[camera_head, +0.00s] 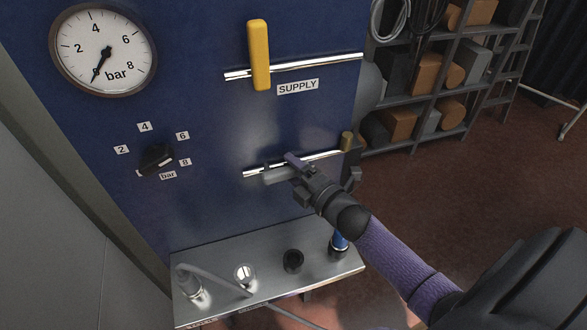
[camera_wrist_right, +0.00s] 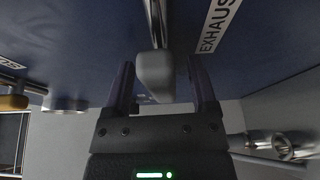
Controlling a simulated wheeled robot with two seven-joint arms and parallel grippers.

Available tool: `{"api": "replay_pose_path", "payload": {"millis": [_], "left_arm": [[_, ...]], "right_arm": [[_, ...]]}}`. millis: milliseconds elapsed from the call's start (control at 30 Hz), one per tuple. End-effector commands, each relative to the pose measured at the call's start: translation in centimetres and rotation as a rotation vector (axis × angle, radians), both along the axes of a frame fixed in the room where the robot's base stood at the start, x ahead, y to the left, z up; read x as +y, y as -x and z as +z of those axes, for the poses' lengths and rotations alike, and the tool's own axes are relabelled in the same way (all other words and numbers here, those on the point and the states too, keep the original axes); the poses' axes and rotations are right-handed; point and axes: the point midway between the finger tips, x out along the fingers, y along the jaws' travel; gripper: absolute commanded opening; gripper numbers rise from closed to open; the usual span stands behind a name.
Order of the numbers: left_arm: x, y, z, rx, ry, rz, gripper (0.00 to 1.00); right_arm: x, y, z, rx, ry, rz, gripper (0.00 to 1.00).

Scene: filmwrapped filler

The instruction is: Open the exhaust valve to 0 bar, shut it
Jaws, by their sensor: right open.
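The exhaust valve's grey lever (camera_head: 279,176) lies roughly along its silver pipe (camera_head: 252,172) on the blue panel; the gripper hides part of the pipe. My right gripper (camera_head: 302,170) is open at the lever's right end. In the right wrist view, the grey lever (camera_wrist_right: 155,72) is between its two spread fingers, with visible gaps beside it. The EXHAUST label (camera_wrist_right: 219,24) shows there, partly cut off. The round pressure gauge (camera_head: 68,68) has its needle pointing lower left, near the bottom of the scale before 2. My left gripper is not in view.
The yellow supply lever (camera_head: 259,55) stands across its pipe above. A black knob (camera_head: 155,159) is on the panel's left. A metal shelf (camera_head: 218,262) below carries fittings and a hose. A storage rack (camera_head: 440,95) stands behind right. Open floor is right.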

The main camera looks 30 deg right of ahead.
Motion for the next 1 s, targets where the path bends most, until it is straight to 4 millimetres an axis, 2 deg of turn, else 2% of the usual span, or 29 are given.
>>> {"api": "replay_pose_path", "payload": {"millis": [267, 600, 1000], "left_arm": [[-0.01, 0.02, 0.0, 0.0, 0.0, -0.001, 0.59], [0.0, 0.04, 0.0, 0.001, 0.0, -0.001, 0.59], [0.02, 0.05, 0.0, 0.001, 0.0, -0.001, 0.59]], "right_arm": [[0.06, -0.22, -0.06, 0.002, -0.001, 0.0, 0.74], [0.06, -0.2, -0.04, 0.002, -0.002, 0.0, 0.02], [0.06, -0.19, -0.06, 0.002, -0.002, 0.0, 0.0]]}}
